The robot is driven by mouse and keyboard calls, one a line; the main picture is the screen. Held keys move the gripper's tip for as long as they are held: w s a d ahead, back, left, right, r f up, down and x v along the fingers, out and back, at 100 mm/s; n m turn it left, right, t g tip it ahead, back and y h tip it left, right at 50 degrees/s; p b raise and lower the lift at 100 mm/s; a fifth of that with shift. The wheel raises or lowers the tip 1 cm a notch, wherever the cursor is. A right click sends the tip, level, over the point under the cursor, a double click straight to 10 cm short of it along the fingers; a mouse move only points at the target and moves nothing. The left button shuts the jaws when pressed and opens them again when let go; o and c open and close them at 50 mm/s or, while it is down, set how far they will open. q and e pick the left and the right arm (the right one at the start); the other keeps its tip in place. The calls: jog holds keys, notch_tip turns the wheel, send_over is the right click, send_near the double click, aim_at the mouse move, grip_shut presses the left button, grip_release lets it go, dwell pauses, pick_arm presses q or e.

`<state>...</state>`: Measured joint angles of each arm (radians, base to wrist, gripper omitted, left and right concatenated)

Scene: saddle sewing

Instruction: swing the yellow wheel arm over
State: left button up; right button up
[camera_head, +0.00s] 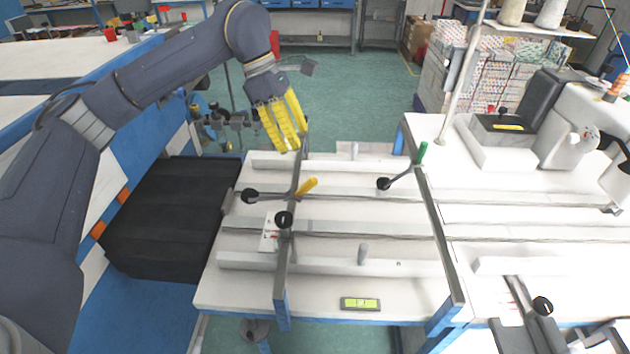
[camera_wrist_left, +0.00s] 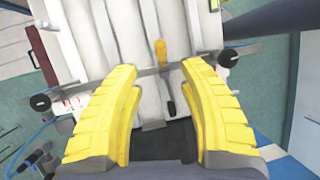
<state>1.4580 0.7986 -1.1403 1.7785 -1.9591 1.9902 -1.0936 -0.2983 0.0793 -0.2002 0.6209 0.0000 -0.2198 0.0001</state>
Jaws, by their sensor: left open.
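The yellow wheel arm has a yellow grip (camera_head: 308,186) and a rod that crosses the metal rail to a black wheel (camera_head: 249,196) on its left. In the left wrist view its yellow grip (camera_wrist_left: 160,50) lies just beyond and between my fingertips, and its dark wheel (camera_wrist_left: 171,108) shows lower down, between the fingers. My left gripper (camera_head: 293,146), with yellow ribbed fingers, is above the far part of the rail, apart from the grip. It is open and empty in the left wrist view (camera_wrist_left: 160,68). My right gripper is out of view.
A green-handled wheel arm (camera_head: 422,153) stands at the right rail. Another black knob (camera_head: 284,219) sits close to the yellow arm on the near side. A black box (camera_head: 165,215) is left of the white table (camera_head: 330,292), and a sewing machine (camera_head: 570,120) stands at right.

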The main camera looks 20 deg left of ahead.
aim_at(312, 178)
pick_arm(q)
jog(key=x, duration=1.2)
jog(key=shift+d+f, duration=0.1)
jog(key=shift+f, duration=0.1)
jog(key=shift+c, duration=0.4)
grip_shut()
